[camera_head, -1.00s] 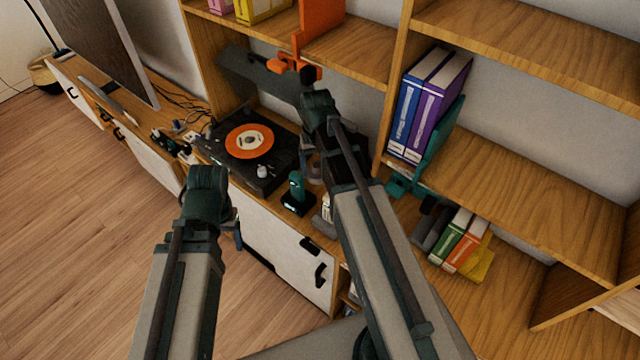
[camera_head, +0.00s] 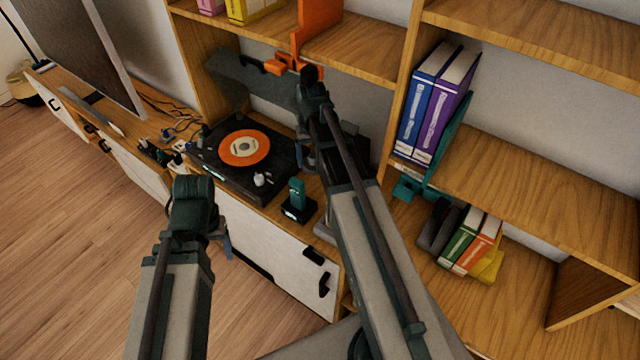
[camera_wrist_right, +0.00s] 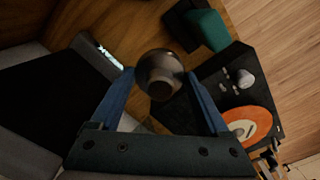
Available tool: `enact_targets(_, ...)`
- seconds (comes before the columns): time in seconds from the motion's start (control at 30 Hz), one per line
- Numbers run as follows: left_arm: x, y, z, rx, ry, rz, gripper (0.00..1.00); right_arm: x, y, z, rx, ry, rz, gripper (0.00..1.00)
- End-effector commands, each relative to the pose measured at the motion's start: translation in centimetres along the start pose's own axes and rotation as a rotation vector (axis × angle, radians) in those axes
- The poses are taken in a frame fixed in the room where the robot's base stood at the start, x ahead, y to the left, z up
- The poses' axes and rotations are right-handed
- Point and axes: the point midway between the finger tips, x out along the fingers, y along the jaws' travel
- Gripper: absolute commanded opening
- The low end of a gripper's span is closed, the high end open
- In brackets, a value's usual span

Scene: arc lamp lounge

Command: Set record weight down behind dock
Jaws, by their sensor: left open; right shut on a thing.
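The record weight (camera_wrist_right: 158,72), a shiny grey round piece with a knob, is between the blue fingers of my right gripper (camera_wrist_right: 160,88) in the right wrist view. My right gripper (camera_head: 308,160) is shut on it, to the right of the turntable and behind the dock in the head view. The dock (camera_head: 297,213) is a small black base on the cabinet top with a teal handset (camera_head: 297,192) standing in it. The dock and handset (camera_wrist_right: 207,30) also show near the weight in the wrist view. My left gripper (camera_head: 224,240) is open and empty, in front of the cabinet.
A black turntable (camera_head: 213,168) with an orange record (camera_head: 244,148) stands left of the dock. A dark box-like object (camera_head: 355,148) is behind my right arm. Shelves with blue and purple binders (camera_head: 432,105) rise at right. Small objects and cables lie left of the turntable.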

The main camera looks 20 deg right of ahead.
Motion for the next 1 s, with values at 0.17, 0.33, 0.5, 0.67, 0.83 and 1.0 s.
enact_targets(0.17,3.8,0.4,-0.2,-0.001,0.000,0.000,0.69,3.9,0.0,0.0,0.000,0.000,0.000,0.00)
enact_targets(0.33,6.9,0.7,-0.4,-0.001,0.000,0.000,0.69,7.0,0.0,0.0,-0.001,0.000,0.000,0.00)
enact_targets(0.5,9.9,0.9,-0.6,-0.001,0.000,0.000,0.69,10.0,0.0,0.0,-0.001,0.000,0.000,0.00)
enact_targets(0.67,12.2,1.2,-0.7,0.000,0.000,0.000,0.69,12.3,0.0,0.0,-0.001,0.000,0.000,0.00)
enact_targets(0.83,12.5,1.2,-0.7,-0.001,0.000,0.000,0.69,12.5,0.0,0.0,-0.001,0.000,0.000,0.00)
enact_targets(1.0,12.3,1.2,-0.7,0.000,0.000,0.000,0.69,12.4,0.4,-0.5,0.001,0.000,0.000,0.00)
